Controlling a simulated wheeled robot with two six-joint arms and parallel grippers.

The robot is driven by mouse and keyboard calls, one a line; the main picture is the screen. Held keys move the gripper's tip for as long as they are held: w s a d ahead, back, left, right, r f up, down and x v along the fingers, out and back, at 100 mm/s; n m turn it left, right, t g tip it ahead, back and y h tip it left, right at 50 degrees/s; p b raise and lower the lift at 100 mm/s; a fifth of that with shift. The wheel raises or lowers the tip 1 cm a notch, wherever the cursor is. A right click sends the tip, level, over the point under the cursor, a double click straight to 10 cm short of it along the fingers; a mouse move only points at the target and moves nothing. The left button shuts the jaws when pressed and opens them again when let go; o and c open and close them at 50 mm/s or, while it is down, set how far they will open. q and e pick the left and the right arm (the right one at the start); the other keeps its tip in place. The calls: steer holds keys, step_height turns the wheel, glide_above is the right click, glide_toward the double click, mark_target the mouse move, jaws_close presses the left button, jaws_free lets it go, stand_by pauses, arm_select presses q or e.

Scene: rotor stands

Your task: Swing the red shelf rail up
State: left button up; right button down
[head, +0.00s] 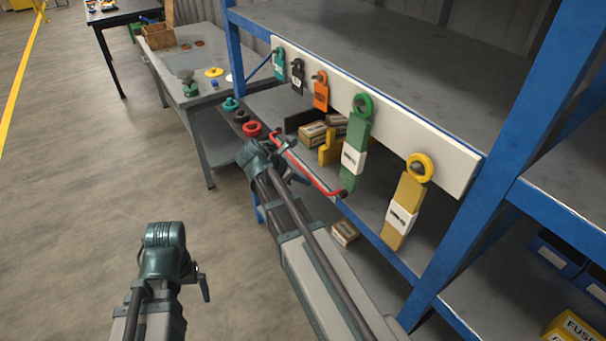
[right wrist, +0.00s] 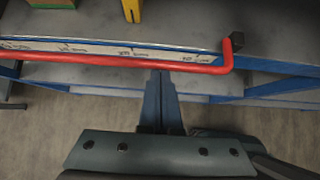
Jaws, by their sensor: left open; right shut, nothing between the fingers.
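The red shelf rail (head: 318,181) is a thin bar along the front of the rack's middle shelf. In the right wrist view the rail (right wrist: 110,61) crosses the picture, and its right end bends up to a dark block (right wrist: 237,40). It hangs low, below the white board. My right gripper (head: 292,170) is at the rail's left part. In the right wrist view its closed fingers (right wrist: 160,80) point at the rail just below it; I cannot tell whether they touch. My left gripper (head: 202,282) is open, low over the floor, away from the rack.
A white board (head: 450,158) above the rail bears several hanging coloured tags, including green (head: 356,135) and yellow (head: 408,195). Boxes (head: 313,134) stand on the shelf behind the rail. A blue upright (head: 480,190) stands right. A grey table (head: 190,95) is at left. Floor at left is free.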

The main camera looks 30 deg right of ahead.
steer(key=r+y+p, duration=0.1)
steer(key=p, duration=0.1)
steer(key=d+r+y+p, duration=0.1)
steer(key=r+y+p, duration=0.1)
steer(key=p, duration=0.1)
steer(key=shift+y, duration=0.3)
steer(key=d+r+y+p, duration=0.1)
steer(key=y+p, duration=0.1)
steer(key=p, duration=0.1)
steer(key=shift+d+y, duration=0.1)
steer(key=shift+y, duration=0.2)
steer(key=shift+w+d+r, duration=0.1)
steer(key=shift+d+r, duration=0.05)
steer(key=shift+r, duration=0.05)
